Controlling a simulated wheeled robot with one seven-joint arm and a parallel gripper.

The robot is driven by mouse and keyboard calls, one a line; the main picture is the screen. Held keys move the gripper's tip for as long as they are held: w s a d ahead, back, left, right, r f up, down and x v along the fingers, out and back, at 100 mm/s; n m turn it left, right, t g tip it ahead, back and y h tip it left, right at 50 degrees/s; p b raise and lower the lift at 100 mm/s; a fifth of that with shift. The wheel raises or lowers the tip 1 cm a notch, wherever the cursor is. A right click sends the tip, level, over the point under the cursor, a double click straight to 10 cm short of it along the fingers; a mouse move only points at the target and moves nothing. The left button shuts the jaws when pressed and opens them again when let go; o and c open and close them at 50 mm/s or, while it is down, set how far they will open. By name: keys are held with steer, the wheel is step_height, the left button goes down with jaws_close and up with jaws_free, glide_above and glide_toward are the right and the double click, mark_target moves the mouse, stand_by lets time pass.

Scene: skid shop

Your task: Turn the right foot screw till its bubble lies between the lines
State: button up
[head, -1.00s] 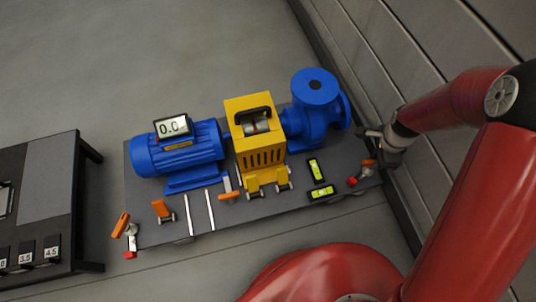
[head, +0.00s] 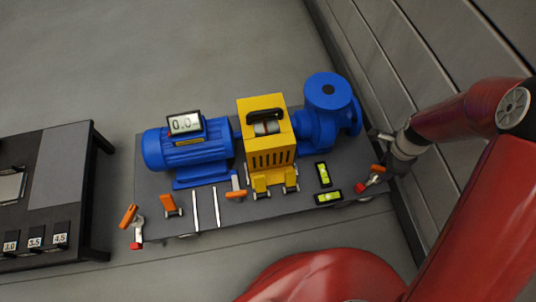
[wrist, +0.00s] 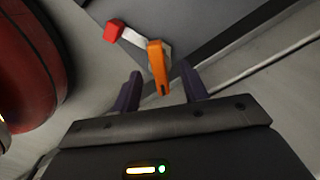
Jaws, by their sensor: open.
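The right foot screw (head: 372,178) is at the right front corner of the dark skid plate (head: 285,207), with an orange lever and a red tip. In the wrist view the orange lever (wrist: 158,66) lies between the tips of my open gripper (wrist: 161,70), with gaps on both sides; the red piece (wrist: 113,30) is up and left. In the head view my gripper (head: 388,146) is at that corner, partly hidden by my wrist. Two yellow-green levels, one lengthwise (head: 323,174) and one crosswise (head: 328,197), lie left of the screw. Their bubbles are too small to read against the lines.
A blue motor (head: 188,149) with a 0.0 display (head: 185,123), a yellow guard (head: 264,138) and a blue pump (head: 328,110) stand on the plate. Another orange-levered screw (head: 130,216) is at its left corner. A dark bench (head: 75,165) stands left; a panelled wall (head: 400,60) is close right.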

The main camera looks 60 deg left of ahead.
steer(key=shift+r+p, duration=1.95)
steer(key=shift+r, duration=1.1)
